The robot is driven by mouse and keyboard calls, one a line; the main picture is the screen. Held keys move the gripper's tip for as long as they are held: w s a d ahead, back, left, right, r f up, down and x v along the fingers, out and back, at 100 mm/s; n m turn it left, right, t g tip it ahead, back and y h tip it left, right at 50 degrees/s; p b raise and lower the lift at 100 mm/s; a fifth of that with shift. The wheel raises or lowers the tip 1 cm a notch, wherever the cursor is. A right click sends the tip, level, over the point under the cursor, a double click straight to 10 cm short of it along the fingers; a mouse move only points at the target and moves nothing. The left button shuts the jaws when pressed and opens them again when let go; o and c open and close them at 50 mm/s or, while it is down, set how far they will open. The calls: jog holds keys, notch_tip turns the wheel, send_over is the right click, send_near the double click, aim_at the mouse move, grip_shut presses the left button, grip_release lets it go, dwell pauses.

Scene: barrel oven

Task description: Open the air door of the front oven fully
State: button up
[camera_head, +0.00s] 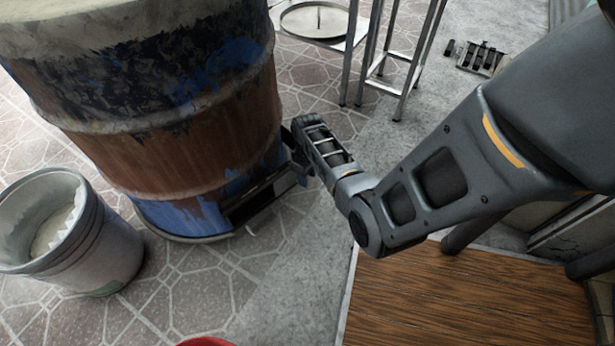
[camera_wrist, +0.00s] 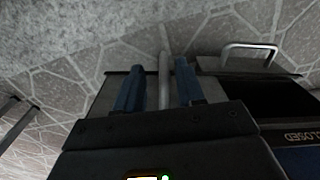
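The front oven (camera_head: 165,140) is a rusty blue and brown barrel at the left of the head view. A dark opening (camera_head: 250,200) shows low on its side; it also shows in the wrist view (camera_wrist: 275,95), beside an upside-down "CLOSED" label (camera_wrist: 300,137). A grey panel, seemingly the air door (camera_wrist: 108,88), lies left of this opening in the wrist view. My gripper (camera_wrist: 158,75) is at this panel, with a metal rod, seemingly its handle (camera_wrist: 164,75), between its two blue fingers. Gaps show on both sides of the rod. In the head view the fingertips of my gripper (camera_head: 297,160) are hard to see.
A metal loop handle (camera_wrist: 250,46) sits beside the opening. A grey bucket (camera_head: 75,235) stands left of the barrel. A metal stand (camera_head: 385,60) is behind my arm, and a wooden surface (camera_head: 460,300) lies at the lower right. Tiled floor is free in front.

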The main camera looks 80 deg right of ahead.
notch_tip(320, 180, up, 5)
jog(key=shift+r+p, duration=0.1)
jog(key=shift+p, duration=0.8)
jog(key=s+a+f+n+t+h, duration=0.1)
jog(key=s+a+t+h, duration=0.15)
jog(key=a, duration=0.35)
jog(key=s+a+r+n+t, duration=0.2)
jog(key=s+a+r+t, duration=0.2)
jog(key=a+r, duration=0.6)
jog(key=s+a+r+n+t, duration=0.1)
jog(key=s+a+r+t, duration=0.35)
jog(key=a+r, duration=0.6)
jog(key=s+a+r+t+y, duration=0.15)
jog(key=a+r, duration=0.25)
jog(key=r, duration=0.4)
jog(key=s+a+r+t+y, duration=0.1)
jog(key=s+a+r+t, duration=0.15)
jog(key=r, duration=0.65)
notch_tip(320, 180, up, 22)
jog(key=w+p, duration=0.1)
jog(key=p, duration=2.1)
jog(key=shift+a, duration=0.2)
jog(key=shift+o, duration=0.3)
jog(key=shift+f, duration=0.15)
